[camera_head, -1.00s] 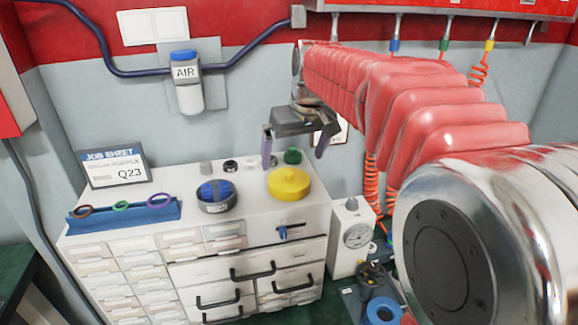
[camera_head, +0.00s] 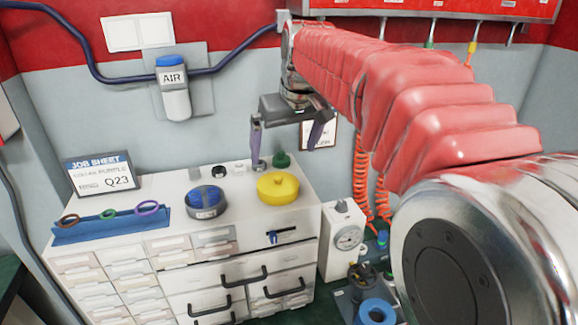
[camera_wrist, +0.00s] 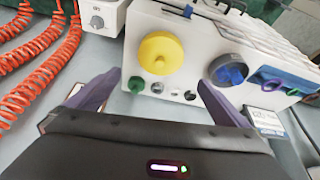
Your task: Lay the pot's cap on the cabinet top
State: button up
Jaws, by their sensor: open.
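A yellow round cap-like piece with a small knob (camera_head: 278,188) lies on the white cabinet top (camera_head: 240,215), near its right side. It also shows in the wrist view (camera_wrist: 160,60). A dark grey round pot with a blue top (camera_head: 206,203) stands to its left; in the wrist view it is at the right (camera_wrist: 229,69). I cannot tell which of these the task's cap belongs to. My gripper (camera_head: 285,158) is open and empty, above and behind the yellow piece. Its purple fingers point down, apart from everything in the head view.
Small fittings, one green (camera_head: 282,159), stand along the back of the cabinet. A blue rack with coloured rings (camera_head: 112,226) and a job sheet (camera_head: 100,174) are at the left. A gauge box (camera_head: 342,240) and orange coiled hoses (camera_head: 362,180) are at the right.

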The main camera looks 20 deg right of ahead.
jog(key=shift+s, duration=0.1)
jog(key=s+a+f, duration=0.1)
jog(key=s+f, duration=0.5)
jog(key=s, duration=0.7)
jog(key=s+a+f+m+t, duration=0.1)
jog(key=s+f, duration=0.6)
jog(key=s, duration=0.6)
jog(key=shift+s+h, duration=0.3)
jog(key=shift+c, duration=0.6)
